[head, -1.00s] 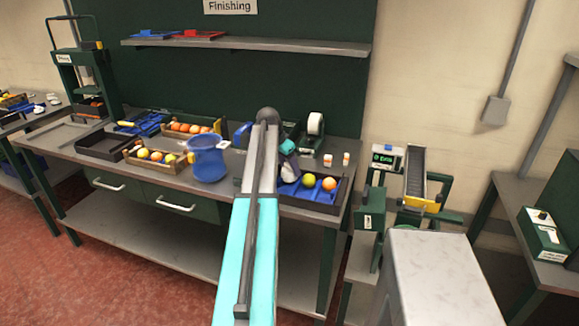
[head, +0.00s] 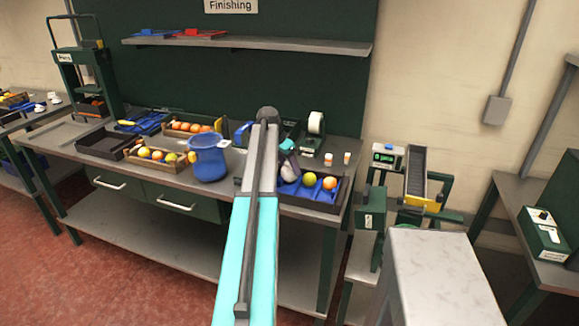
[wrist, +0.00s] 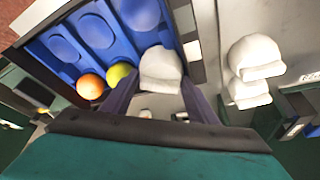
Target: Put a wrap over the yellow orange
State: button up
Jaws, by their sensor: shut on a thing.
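My gripper (wrist: 157,100) has its two dark fingers closed on a white wrap (wrist: 161,68), a rounded cap shape. It is at the dark tray (wrist: 187,20) with a blue insert, next to the yellow orange (wrist: 119,73). The yellow orange is bare and sits in a pocket of the insert; it also shows in the head view (head: 309,179). A plain orange (wrist: 90,86) lies beside it. In the head view the wrap (head: 289,172) is partly hidden by my gripper, left of the yellow orange. I cannot tell whether anything is under the wrap.
More white wraps (wrist: 250,65) stand stacked on the table beside the tray. Several insert pockets (wrist: 97,31) are empty.

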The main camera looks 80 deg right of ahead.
jog(key=shift+f, duration=0.35)
dwell(0.7)
jog(key=o, duration=1.5)
jog(key=shift+c, duration=0.2)
jog(key=shift+r, duration=0.15)
jog(key=shift+r+p, duration=1.6)
jog(key=shift+r, duration=2.25)
